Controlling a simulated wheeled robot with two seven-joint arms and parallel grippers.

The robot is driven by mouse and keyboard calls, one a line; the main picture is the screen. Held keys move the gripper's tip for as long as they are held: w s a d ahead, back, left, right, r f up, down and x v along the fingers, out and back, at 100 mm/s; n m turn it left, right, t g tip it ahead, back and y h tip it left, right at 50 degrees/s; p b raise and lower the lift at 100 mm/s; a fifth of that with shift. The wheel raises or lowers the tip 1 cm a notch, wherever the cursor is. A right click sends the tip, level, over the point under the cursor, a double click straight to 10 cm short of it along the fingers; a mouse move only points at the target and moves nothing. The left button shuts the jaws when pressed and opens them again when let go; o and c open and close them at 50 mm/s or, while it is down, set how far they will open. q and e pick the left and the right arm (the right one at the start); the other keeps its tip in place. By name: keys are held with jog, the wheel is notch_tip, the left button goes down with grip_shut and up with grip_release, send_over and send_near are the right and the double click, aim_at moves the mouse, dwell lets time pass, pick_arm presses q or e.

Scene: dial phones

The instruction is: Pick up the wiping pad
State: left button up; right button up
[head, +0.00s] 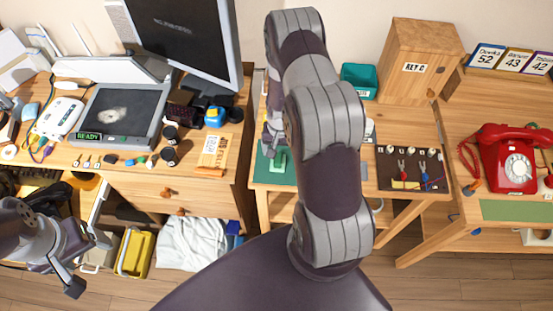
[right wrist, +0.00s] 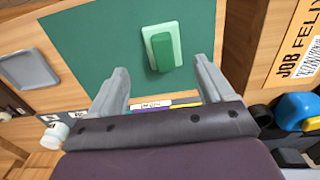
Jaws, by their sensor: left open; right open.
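The wiping pad (right wrist: 162,47) is a light green block with a darker green raised handle, lying on a dark green mat (right wrist: 100,45). In the head view the pad (head: 279,163) shows partly beside my right arm. My right gripper (right wrist: 161,70) is open and empty, with its fingers pointing at the mat; the pad lies just ahead, between the lines of the fingers. In the head view my right gripper (head: 270,141) is partly hidden by my arm. My left gripper (head: 89,264) is open and empty at the lower left, away from the pad.
A grey tray (right wrist: 28,69) lies left of the mat in the right wrist view. An orange job card (head: 214,152) and a blue-yellow item (head: 214,117) are on the left desk. A teal bin (head: 359,78) and wooden box (head: 420,62) stand behind; a red telephone (head: 510,158) is at right.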

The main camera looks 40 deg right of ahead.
aim_at(278, 158)
jog(key=f, duration=0.2)
jog(key=a+f+p, duration=0.1)
jog(key=f, duration=0.1)
jog(key=shift+f, duration=0.4)
jog(key=c, duration=1.2)
jog(key=shift+c, duration=0.2)
jog(key=shift+d+r, duration=0.1)
